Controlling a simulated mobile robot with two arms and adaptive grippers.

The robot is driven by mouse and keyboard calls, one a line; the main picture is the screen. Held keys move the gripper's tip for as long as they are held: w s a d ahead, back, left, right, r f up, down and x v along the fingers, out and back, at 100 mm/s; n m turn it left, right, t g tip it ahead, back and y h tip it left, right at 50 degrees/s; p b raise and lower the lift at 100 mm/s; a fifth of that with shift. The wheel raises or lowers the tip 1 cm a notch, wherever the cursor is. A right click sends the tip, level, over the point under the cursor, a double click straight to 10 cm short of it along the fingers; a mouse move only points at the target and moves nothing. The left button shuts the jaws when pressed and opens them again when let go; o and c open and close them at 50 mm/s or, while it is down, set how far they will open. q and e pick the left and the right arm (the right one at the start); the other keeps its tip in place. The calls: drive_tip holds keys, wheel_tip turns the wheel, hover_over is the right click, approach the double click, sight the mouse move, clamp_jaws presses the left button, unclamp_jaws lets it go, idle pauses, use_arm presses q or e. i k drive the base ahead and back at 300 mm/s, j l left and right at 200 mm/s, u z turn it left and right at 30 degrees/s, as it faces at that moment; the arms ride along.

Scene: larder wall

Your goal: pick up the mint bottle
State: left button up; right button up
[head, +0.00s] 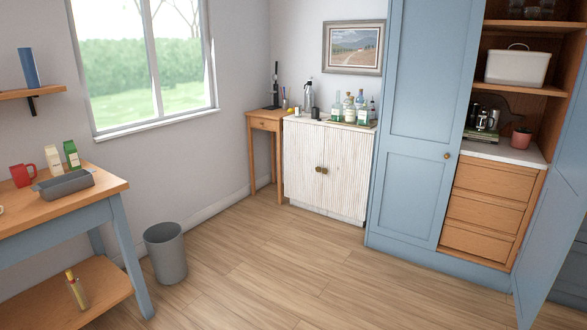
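A group of several glass bottles stands upright on top of the white ribbed cabinet (325,167) by the back wall. A pale green bottle (337,112) at the left of the group looks closest to mint in colour. A green bottle (349,110) and another greenish bottle (362,113) stand close to its right. They are small and far away, so I cannot tell for sure which is the mint one. Neither of my grippers is in view.
A small wooden side table (265,123) adjoins the cabinet's left. A tall blue cupboard (418,130) stands right, its door (550,220) open. A grey bin (166,253) stands by the blue-legged table (110,187) at left. The wooden floor (270,270) between is clear.

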sight(336, 108)
drive_tip(key=i, duration=4.4)
drive_tip(key=i+j+z, duration=0.15)
drive_tip(key=i, duration=1)
